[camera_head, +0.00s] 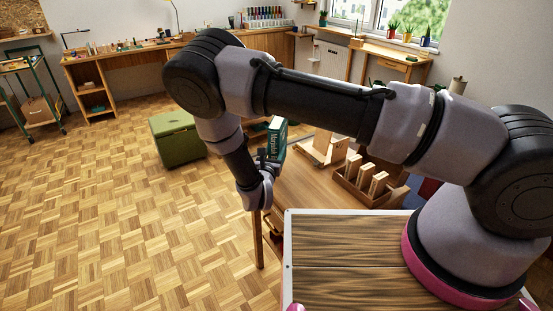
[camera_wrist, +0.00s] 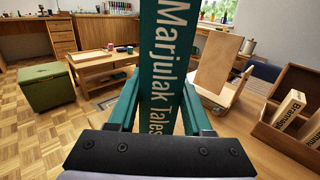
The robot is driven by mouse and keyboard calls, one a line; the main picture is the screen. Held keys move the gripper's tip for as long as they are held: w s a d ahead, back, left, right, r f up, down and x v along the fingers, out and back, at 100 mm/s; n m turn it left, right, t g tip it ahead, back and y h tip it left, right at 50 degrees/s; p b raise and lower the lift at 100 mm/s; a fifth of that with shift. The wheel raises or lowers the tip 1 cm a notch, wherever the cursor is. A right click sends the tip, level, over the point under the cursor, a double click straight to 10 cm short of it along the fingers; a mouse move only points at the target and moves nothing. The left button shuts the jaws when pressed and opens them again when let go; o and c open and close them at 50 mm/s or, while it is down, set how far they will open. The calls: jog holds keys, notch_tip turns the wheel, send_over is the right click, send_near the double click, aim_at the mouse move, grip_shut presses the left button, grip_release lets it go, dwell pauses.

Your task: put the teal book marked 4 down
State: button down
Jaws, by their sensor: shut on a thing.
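The teal book (camera_head: 277,138) stands upright in my gripper (camera_head: 267,168), with its white-lettered spine, "Marjulak Tales", in view. In the wrist view the teal book (camera_wrist: 163,60) fills the middle, between the two fingers of my gripper (camera_wrist: 160,112). The fingers are shut on it from both sides. The book's top runs out of that view, and I see no number 4 on it. In the head view, the book is at the far left part of the wooden table (camera_head: 300,191). I cannot tell whether its lower end touches anything.
A wooden box (camera_head: 348,188) holding several books stands on the table's right side; this box (camera_wrist: 290,143) also shows in the wrist view. A tilted wooden board (camera_wrist: 217,62) on a stand is right of the book. A green chest (camera_head: 178,140) stands on the floor at left.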

jog(key=shift+f, duration=1.6)
jog(key=shift+c, duration=1.6)
grip_release()
jog(key=shift+f, duration=0.15)
jog(key=s+a, duration=0.2)
jog(key=s, duration=1)
jog(key=shift+a, duration=0.1)
